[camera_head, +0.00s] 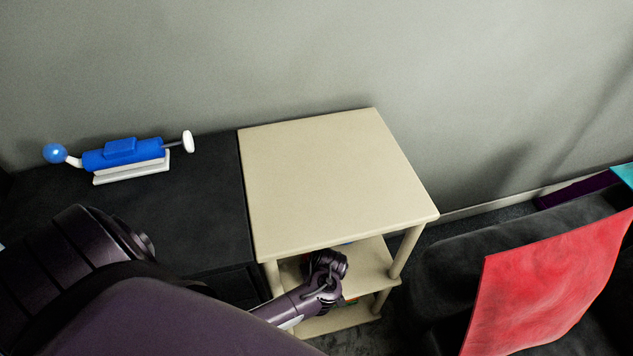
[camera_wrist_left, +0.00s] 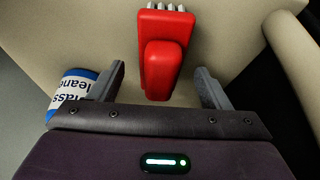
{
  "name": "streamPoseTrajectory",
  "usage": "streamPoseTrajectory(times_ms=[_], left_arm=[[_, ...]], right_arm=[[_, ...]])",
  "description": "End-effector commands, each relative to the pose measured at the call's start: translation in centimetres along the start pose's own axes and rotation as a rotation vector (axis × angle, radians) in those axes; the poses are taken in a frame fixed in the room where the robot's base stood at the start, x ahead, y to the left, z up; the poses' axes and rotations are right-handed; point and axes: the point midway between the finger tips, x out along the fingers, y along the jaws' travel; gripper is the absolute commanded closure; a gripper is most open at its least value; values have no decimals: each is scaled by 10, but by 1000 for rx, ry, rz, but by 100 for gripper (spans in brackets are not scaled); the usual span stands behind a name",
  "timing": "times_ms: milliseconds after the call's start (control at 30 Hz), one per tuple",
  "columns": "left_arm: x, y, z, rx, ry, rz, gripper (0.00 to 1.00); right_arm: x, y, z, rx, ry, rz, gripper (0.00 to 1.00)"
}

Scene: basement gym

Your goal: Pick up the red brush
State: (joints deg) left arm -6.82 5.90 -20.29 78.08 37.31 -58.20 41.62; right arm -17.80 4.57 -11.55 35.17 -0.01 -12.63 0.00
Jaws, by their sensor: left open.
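The red brush (camera_wrist_left: 165,55) shows in the left wrist view, lying on a beige shelf surface (camera_wrist_left: 110,25), its bristle end at the top of the picture. My left gripper (camera_wrist_left: 161,78) is open, with one grey finger on each side of the brush's near part and gaps to both. In the head view my left arm reaches from the left to the beige shelf unit (camera_head: 330,175), and its wrist (camera_head: 327,268) is at the middle shelf, below the top board. The brush cannot be made out there. My right gripper is not in view.
A blue and white can labelled as glass cleaner (camera_wrist_left: 72,93) is just left of my left finger. The unit's top board and posts (camera_head: 404,250) surround the arm. A dark cabinet (camera_head: 215,200) bears a blue device (camera_head: 120,152). A red cloth (camera_head: 545,285) hangs at right.

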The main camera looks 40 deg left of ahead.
Motion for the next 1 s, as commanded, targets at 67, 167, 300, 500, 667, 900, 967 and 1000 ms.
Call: streamPoseTrajectory(times_ms=[67,167,300,500,667,900,967,1000], left_arm=[[15,-1,0,-1,0,-2,29],[25,-1,0,-1,0,-2,29],[29,-1,-1,-1,0,0,29],[28,-1,-1,-1,0,0,34],[28,-1,0,-1,0,0,55],[28,-1,-1,-1,0,0,80],[28,-1,-1,-1,0,0,80],[28,-1,-1,-1,0,0,80]], right_arm=[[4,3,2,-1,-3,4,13],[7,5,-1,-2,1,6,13],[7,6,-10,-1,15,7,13],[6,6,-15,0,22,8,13],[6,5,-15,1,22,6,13],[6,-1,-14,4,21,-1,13],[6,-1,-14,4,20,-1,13],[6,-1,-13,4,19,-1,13]])
